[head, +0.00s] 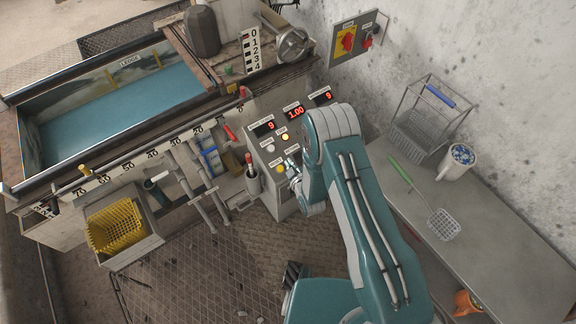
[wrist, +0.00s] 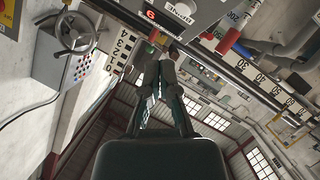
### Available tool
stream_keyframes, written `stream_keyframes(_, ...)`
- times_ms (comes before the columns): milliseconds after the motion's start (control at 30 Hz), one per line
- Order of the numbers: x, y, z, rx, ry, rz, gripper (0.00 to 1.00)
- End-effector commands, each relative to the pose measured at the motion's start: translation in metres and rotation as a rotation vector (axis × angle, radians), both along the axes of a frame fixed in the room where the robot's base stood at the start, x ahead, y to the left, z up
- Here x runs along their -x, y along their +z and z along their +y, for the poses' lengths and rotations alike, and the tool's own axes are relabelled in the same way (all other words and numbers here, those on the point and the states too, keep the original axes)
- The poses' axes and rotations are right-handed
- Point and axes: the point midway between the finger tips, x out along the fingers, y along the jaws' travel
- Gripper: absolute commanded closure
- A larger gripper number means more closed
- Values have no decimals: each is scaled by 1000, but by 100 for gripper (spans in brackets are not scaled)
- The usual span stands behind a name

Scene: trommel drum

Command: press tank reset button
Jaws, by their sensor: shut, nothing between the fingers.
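The control panel (head: 283,118) stands at the right end of the water tank (head: 120,100), with three red displays reading 9, 1.00 and 9. Below the displays are several round buttons: a white one (head: 270,148), a lit one (head: 285,137) and a yellow one (head: 280,169). Their labels are too small to read, so I cannot tell which is the tank reset button. My gripper (head: 291,168) is beside the lower buttons, partly hidden by my arm; contact cannot be told. In the wrist view my gripper (wrist: 165,66) is shut and empty, below the panel's edge (wrist: 190,14).
A wall switch box (head: 357,40) is behind.

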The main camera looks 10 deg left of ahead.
Motion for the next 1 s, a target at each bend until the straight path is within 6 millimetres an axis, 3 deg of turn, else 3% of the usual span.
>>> stream_keyframes(533, 4, -11, 3, -1, 9, -9, 100)
stream_keyframes(1000, -13, -61, 23, -1, 10, -9, 100)
